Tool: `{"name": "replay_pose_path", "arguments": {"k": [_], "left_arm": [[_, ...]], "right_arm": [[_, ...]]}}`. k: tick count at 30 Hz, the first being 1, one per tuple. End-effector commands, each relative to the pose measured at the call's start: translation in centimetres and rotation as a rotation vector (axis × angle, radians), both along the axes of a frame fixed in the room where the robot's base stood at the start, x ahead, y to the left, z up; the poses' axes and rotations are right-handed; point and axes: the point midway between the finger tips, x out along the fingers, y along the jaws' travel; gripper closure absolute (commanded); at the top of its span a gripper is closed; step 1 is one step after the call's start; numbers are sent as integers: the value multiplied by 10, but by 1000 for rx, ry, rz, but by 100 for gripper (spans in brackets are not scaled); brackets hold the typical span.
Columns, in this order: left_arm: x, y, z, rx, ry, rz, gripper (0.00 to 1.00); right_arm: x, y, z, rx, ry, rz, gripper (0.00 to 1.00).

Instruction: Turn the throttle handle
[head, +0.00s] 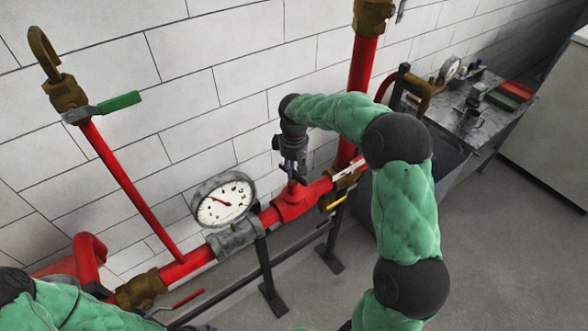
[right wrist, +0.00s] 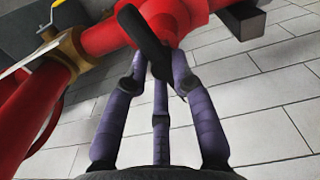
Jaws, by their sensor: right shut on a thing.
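My right gripper (head: 293,168) reaches down to the red pipe (head: 291,203) in the head view. In the right wrist view its purple fingers (right wrist: 158,78) are closed around a black handle (right wrist: 143,36) that stands out from the red pipe fitting (right wrist: 178,18). This black bar appears to be the throttle handle. It lies at a slant across the fingertips. In the head view the gripper hides most of this handle. My left arm shows at the bottom left of the head view, but its gripper is out of sight.
A round gauge (head: 224,200) stands left of my right gripper. A green-handled valve (head: 102,107) tops a thin red pipe. A yellow-handled brass valve (head: 340,198) is just right. A bench (head: 478,120) with small items stands farther right. Grey floor (head: 500,240) is clear.

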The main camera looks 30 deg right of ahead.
Motion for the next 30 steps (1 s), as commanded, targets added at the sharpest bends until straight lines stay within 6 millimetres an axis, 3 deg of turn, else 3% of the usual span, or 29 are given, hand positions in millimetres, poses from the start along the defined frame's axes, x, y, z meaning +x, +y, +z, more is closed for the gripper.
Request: {"name": "replay_pose_path", "arguments": {"k": [7, 8, 10, 23, 30], "left_arm": [[0, 0, 0, 0, 0, 0, 60], [0, 0, 0, 0, 0, 0, 60], [0, 0, 0, 0, 0, 0, 60], [0, 0, 0, 0, 0, 0, 60], [0, 0, 0, 0, 0, 0, 60]], "right_arm": [[0, 0, 0, 1, -2, -3, 100], [0, 0, 0, 1, -2, -3, 72], [0, 0, 0, 0, -1, -2, 52], [1, 0, 5, 0, -2, -2, 51], [1, 0, 42, -1, -5, -1, 51]]}}
